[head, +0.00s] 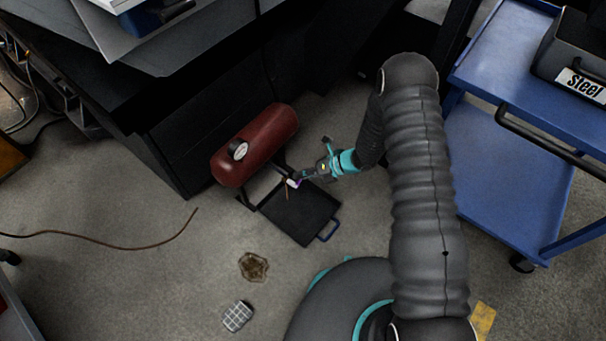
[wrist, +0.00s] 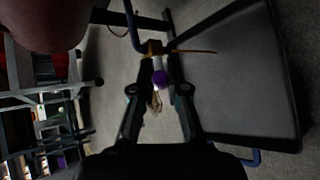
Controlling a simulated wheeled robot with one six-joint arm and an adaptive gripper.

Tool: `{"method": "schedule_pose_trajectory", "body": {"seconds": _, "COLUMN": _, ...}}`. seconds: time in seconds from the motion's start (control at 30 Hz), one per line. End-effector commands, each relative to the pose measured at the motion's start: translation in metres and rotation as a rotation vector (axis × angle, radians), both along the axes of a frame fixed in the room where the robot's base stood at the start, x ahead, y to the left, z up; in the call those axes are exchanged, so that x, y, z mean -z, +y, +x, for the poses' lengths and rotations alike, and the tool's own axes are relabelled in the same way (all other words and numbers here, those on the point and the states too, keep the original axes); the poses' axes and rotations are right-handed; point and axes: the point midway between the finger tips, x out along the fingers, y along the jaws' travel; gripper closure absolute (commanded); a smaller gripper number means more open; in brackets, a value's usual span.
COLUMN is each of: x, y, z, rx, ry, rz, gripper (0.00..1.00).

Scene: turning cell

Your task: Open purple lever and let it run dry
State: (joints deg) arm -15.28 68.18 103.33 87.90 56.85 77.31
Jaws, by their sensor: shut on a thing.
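A dark red tank (head: 262,140) with a round gauge (head: 238,150) lies on its side near the floor; part of it shows at the upper left in the wrist view (wrist: 45,22). The purple lever (head: 297,184) is at a small brass valve (wrist: 153,47) below the tank. Its purple end (wrist: 159,77) sits between my fingertips, and my gripper (wrist: 160,85) is shut on it. A thin brown streak (wrist: 195,51), like a stream of rusty liquid, leaves the valve over the black tray (head: 300,218); the tray also shows at right in the wrist view (wrist: 235,90).
A brown hose or cable (head: 120,245) lies at left. A blue cart (head: 500,185) stands at right, a dark cabinet (head: 205,120) behind the tank.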

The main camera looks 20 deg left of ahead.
Motion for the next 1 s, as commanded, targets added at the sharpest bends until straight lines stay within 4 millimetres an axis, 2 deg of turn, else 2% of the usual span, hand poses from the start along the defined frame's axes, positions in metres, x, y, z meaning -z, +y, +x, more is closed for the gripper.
{"method": "schedule_pose_trajectory", "body": {"seconds": 0.5, "x": -0.006, "y": 0.007, "z": -0.015, "rx": -0.001, "ry": -0.436, "rz": -0.179, "gripper": 1.00}}
{"method": "schedule_pose_trajectory", "body": {"seconds": 1.0, "x": -0.013, "y": 0.011, "z": -0.024, "rx": -0.002, "ry": -0.658, "rz": -0.269, "gripper": 1.00}}
